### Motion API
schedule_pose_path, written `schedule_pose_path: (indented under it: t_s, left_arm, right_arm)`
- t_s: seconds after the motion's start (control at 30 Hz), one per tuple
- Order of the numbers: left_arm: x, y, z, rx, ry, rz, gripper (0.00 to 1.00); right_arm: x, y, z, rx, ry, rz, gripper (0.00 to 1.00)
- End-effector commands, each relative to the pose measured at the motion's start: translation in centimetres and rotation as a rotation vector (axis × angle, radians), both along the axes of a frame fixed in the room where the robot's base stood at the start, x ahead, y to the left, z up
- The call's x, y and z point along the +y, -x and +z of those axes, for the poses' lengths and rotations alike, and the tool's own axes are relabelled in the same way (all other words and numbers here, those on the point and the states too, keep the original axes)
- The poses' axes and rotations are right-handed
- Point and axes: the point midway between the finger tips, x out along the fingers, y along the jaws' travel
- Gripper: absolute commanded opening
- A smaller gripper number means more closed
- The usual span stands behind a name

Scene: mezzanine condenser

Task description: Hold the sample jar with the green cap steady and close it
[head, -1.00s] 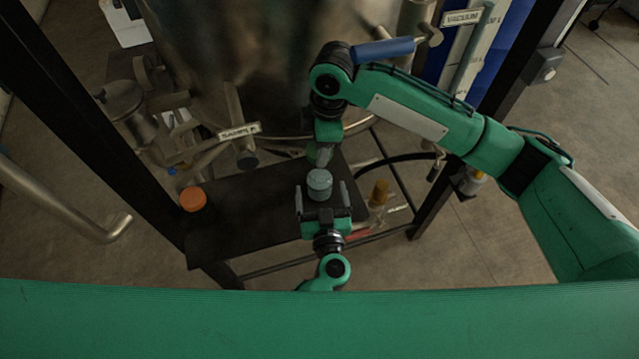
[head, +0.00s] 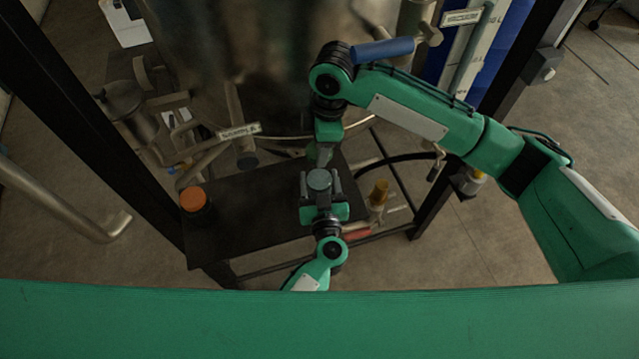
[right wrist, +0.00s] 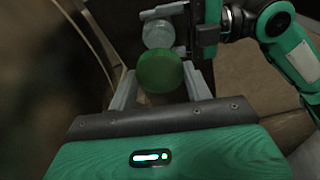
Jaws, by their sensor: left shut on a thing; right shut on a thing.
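The sample jar (head: 319,182) is a small pale grey-blue cylinder standing over the dark shelf in the head view. My left gripper (head: 319,175) is shut on it, one finger on each side. In the right wrist view the jar (right wrist: 158,34) shows just beyond the green cap (right wrist: 160,72). My right gripper (right wrist: 160,80) is shut on this cap, with a pale finger on each side. In the head view my right gripper (head: 322,153) points down just behind the jar, and the cap is mostly hidden there. Cap and jar look apart; their height gap is unclear.
An orange-capped jar (head: 193,199) stands at the left of the dark shelf (head: 245,222). A large metal vessel (head: 260,60) and pipes crowd the back. The shelf's middle left is clear.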

Motion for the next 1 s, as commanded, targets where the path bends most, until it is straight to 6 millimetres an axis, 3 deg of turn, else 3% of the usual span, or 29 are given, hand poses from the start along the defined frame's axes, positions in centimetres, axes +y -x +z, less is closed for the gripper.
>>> schedule_pose_path:
  t_s: [0.17,0.5,1.0]
  left_arm:
    - [0.0,0.0,0.0,0.000,0.000,0.000,0.19]
    - [0.0,0.0,0.0,0.000,0.000,0.000,0.19]
    - [0.0,0.0,0.0,0.000,0.000,0.000,0.19]
  right_arm:
    - [0.0,0.0,-0.6,0.001,0.001,-0.001,0.30]
    - [0.0,0.1,-5.0,0.001,0.000,0.000,0.29]
    - [0.0,0.0,-5.0,0.000,-0.001,0.000,0.29]
